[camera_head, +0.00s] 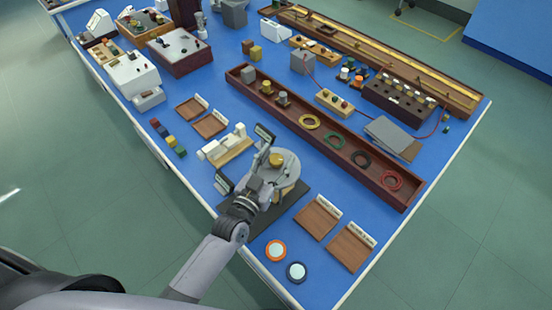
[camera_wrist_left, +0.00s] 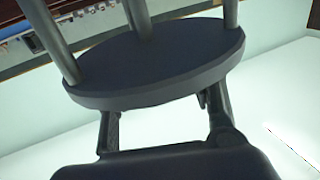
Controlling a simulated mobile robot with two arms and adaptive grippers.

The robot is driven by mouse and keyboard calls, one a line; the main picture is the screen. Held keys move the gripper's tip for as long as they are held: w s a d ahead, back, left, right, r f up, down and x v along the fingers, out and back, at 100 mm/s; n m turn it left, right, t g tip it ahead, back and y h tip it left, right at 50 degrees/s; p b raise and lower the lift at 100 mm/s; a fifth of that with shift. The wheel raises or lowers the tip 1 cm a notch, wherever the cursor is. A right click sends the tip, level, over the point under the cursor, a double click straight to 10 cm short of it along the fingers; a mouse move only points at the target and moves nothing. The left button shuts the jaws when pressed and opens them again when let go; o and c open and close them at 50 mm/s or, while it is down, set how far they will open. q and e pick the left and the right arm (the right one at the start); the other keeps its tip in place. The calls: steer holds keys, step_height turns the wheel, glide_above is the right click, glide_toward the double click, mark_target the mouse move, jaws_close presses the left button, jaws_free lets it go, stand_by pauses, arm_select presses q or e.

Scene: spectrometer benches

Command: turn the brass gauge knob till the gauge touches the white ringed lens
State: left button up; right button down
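The gauge (camera_head: 290,176), a grey round plate on legs, stands on a dark mat near the front corner of the bench. The brass knob (camera_head: 277,160) is on top of it. The white ringed lens cannot be made out; the gauge and gripper cover much of the mat. My right gripper is out of view.
An orange ringed lens (camera_head: 275,250) and a dark blue ringed lens (camera_head: 297,271) lie near the front edge. Two wooden trays (camera_head: 318,218) are to the right. A white instrument on a wooden base (camera_head: 228,148) is close behind the gripper. A long wooden rack (camera_head: 310,130) lies beyond.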

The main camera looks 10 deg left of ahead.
arm_select(q)
steer(key=c, duration=1)
